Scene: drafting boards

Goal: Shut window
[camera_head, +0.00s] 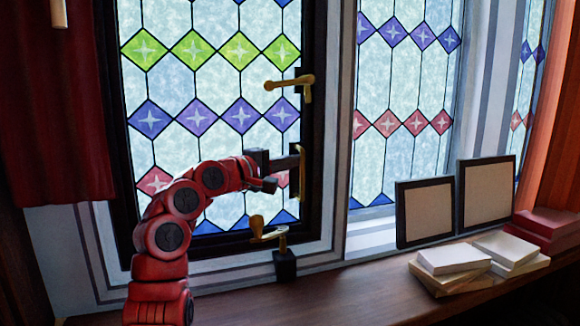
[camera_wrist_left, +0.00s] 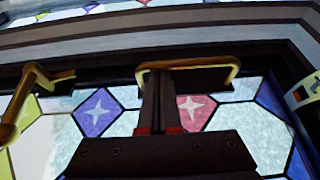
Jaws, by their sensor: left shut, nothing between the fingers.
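The window (camera_head: 313,110) is a dark-framed casement of leaded glass with green, purple, red and blue diamonds. It stands close to its pale surround; I cannot tell whether a gap is left. On its right stile are a gold lever handle (camera_head: 290,83) and, lower, a gold pull handle (camera_head: 302,160). My left gripper (camera_head: 297,161) is shut and empty at the pull handle. In the left wrist view its closed fingers (camera_wrist_left: 160,85) overlap the pull handle (camera_wrist_left: 232,68); contact is unclear. The lever handle (camera_wrist_left: 22,98) shows at left there. My right gripper is out of view.
A gold-knobbed stay (camera_head: 257,226) on a black block (camera_head: 285,265) is at the window's lower right. The wooden sill (camera_head: 340,292) holds two framed boards (camera_head: 425,211) and pale books (camera_head: 450,259) at right. A red curtain (camera_head: 55,120) hangs at left.

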